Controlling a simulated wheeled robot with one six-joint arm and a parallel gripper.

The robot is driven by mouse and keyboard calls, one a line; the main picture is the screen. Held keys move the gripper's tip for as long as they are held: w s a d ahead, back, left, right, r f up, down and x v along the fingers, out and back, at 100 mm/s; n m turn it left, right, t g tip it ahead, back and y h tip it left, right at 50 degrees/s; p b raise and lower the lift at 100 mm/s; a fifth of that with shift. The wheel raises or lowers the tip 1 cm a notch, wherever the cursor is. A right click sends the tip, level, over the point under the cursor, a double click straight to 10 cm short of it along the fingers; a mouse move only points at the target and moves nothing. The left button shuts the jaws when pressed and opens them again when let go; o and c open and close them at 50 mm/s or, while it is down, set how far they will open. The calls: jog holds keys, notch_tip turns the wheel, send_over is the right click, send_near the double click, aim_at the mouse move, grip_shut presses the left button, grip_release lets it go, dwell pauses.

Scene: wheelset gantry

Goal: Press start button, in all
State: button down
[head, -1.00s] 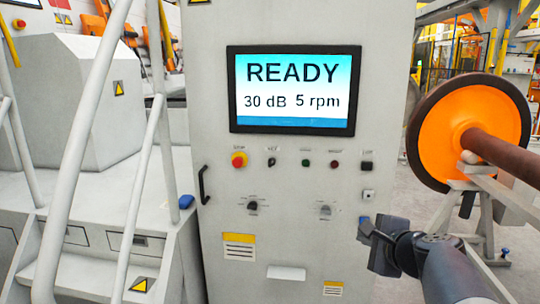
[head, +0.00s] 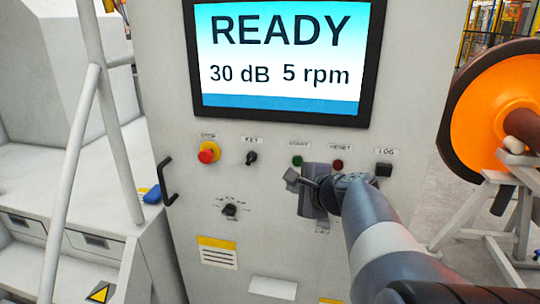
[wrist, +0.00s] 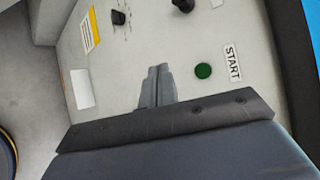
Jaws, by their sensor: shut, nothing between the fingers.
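The green start button (head: 297,161) sits on the grey control panel under a small label, between the key switch (head: 251,158) and the red reset button (head: 338,165). In the wrist view the green button (wrist: 203,71) shows beside its START label (wrist: 232,62). My gripper (head: 291,178) is just below the green button in the head view, and its fingers are together and empty. In the wrist view the shut fingertips (wrist: 158,70) lie to the left of the button, apart from it. The screen (head: 280,55) reads READY, 30 dB, 5 rpm.
A red stop button (head: 208,152) on a yellow base is at the panel's left, and a black LOG button (head: 383,169) at its right. A black handle (head: 166,182) and white railings stand to the left. An orange wheel (head: 500,105) is on a stand at the right.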

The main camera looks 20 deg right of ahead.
aim_at(298, 161)
jog(key=shift+s, duration=0.1)
dwell(0.3)
jog(key=w+d, duration=0.5)
jog(key=w, duration=0.2)
jog(key=shift+w+p, duration=0.2)
jog(key=shift+p, duration=0.2)
jog(key=shift+w, duration=0.1)
dwell(1.8)
jog(key=shift+w+d, duration=0.2)
jog(key=shift+w, duration=0.05)
jog(key=shift+w+d, duration=0.2)
jog(key=shift+w, duration=0.15)
dwell(0.7)
jog(key=shift+s+a, duration=0.1)
jog(key=shift+s, duration=0.05)
jog(key=shift+s+a+b, duration=0.35)
jog(key=shift+s, duration=0.2)
